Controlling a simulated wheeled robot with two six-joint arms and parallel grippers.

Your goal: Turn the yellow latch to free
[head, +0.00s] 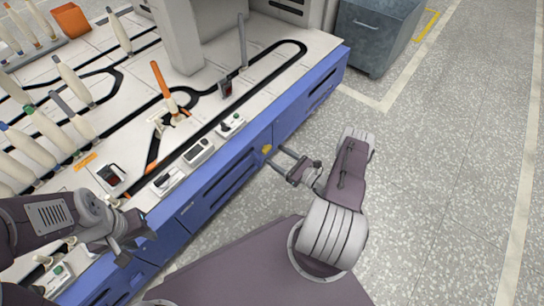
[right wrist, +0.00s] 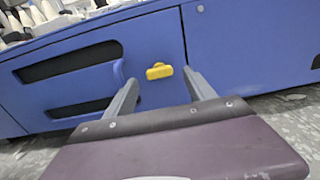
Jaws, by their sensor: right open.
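The yellow latch (head: 267,149) sits on the blue front panel of the machine, near a panel seam. In the right wrist view the latch (right wrist: 159,71) is a small yellow piece with its long side lying about level. My right gripper (head: 274,157) is open and faces the panel. In the right wrist view its fingertips (right wrist: 160,78) stand to either side of the latch, and nothing is held between them. I cannot tell whether either finger touches it. My left gripper (head: 127,248) hangs near the machine's front edge at lower left, its jaw opening unclear.
The blue machine front (head: 205,195) has dark slots, and a blue curved handle (right wrist: 118,72) is left of the latch. Small control boxes (head: 198,151) line the white top, with bobbins (head: 75,82) further left. A grey cabinet (head: 376,30) stands behind. Floor on the right is clear.

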